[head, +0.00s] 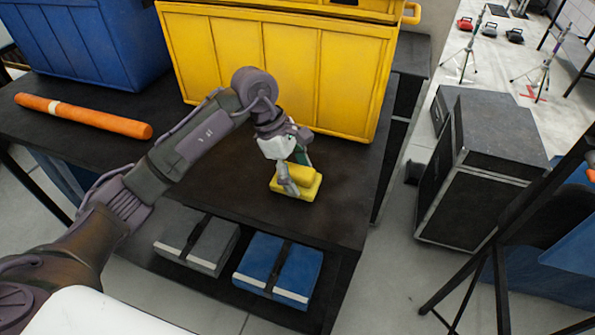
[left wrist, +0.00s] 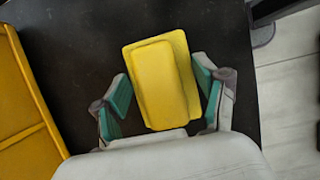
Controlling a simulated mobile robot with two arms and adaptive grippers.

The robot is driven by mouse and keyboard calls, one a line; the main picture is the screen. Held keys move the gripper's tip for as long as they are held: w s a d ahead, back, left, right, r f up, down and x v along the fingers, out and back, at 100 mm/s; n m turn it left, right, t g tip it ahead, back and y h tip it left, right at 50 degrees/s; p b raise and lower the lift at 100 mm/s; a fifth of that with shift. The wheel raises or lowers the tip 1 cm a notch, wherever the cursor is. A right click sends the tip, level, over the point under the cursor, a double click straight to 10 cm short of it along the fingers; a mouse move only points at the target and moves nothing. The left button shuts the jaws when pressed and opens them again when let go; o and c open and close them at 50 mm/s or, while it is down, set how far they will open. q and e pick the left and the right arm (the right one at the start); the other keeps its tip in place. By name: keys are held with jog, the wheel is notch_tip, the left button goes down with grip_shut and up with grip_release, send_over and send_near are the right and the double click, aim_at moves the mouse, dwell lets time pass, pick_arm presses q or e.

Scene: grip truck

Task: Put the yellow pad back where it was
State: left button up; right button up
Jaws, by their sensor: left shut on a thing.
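The yellow pad (head: 310,184) is a small block with a raised middle, at the right part of the dark table (head: 345,195), in front of the yellow bin (head: 290,60). My left gripper (head: 296,176) reaches down over it and is shut on it. In the left wrist view the pad (left wrist: 165,80) lies between the two green-lined fingers of the gripper (left wrist: 160,92), one on each long side. The pad is on or just above the tabletop; I cannot tell which. My right gripper is in neither view.
A blue bin (head: 85,40) and an orange roll (head: 85,116) are on the table's left part. A grey case (head: 197,243) and a blue case (head: 278,272) sit on the shelf below. Black cases (head: 490,165) stand on the floor at right. The tabletop around the pad is clear.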

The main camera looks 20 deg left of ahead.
pick_arm(q)
jog(key=shift+f, duration=0.15)
jog(key=o, duration=1.1)
jog(key=shift+r, duration=0.2)
jog(key=shift+a+r, duration=0.15)
jog(key=shift+r, duration=0.05)
jog(key=b+v, duration=0.3)
jog(key=v, duration=0.7)
jog(key=shift+a+r+b, duration=0.15)
jog(key=shift+r+b, duration=0.1)
jog(key=shift+b, duration=0.1)
jog(key=shift+a+r, duration=0.15)
jog(key=shift+r, duration=0.25)
